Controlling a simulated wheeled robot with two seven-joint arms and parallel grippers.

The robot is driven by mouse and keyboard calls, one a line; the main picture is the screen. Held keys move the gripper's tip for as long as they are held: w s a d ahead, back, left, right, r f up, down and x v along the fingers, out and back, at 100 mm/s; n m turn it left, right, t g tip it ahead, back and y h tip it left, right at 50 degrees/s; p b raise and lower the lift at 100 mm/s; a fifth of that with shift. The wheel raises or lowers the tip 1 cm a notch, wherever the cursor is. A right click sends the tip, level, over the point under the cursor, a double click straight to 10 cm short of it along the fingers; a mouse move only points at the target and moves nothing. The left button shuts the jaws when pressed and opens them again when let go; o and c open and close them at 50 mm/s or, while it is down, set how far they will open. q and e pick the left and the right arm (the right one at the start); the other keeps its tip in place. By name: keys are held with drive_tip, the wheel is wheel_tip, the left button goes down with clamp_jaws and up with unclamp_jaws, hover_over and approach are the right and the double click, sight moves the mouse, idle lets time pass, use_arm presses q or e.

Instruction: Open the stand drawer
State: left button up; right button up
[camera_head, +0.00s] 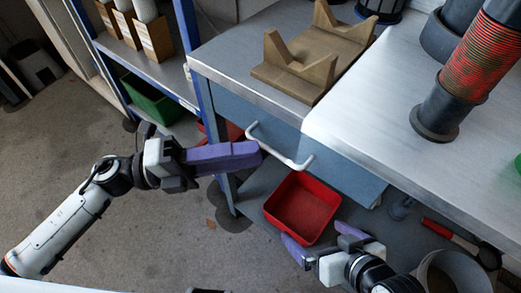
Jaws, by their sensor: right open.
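The stand drawer (340,168) has a blue-grey front under the metal worktop. Its white bar handle (279,151) sticks out from the front. The drawer front sits close beneath the worktop edge, and no gap at its top shows. My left gripper (258,154) has purple fingers that point right, with the tips at or very near the left part of the handle. I cannot tell whether they touch it or how far apart they are. My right gripper (318,243) is open and empty, low in the picture, below the handle and near a red bin.
The red bin (302,208) stands below the drawer. A wooden V-block stand (310,62) and a dark pipe with a red ribbed section (478,62) stand on the worktop (375,95). A blue-posted shelf with a green crate (152,98) is at left.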

use_arm(q)
drive_tip(key=d, duration=0.3)
drive_tip(key=shift+w+d+r, duration=0.1)
drive_tip(key=shift+w+r, duration=0.15)
clamp_jaws()
idle(1.3)
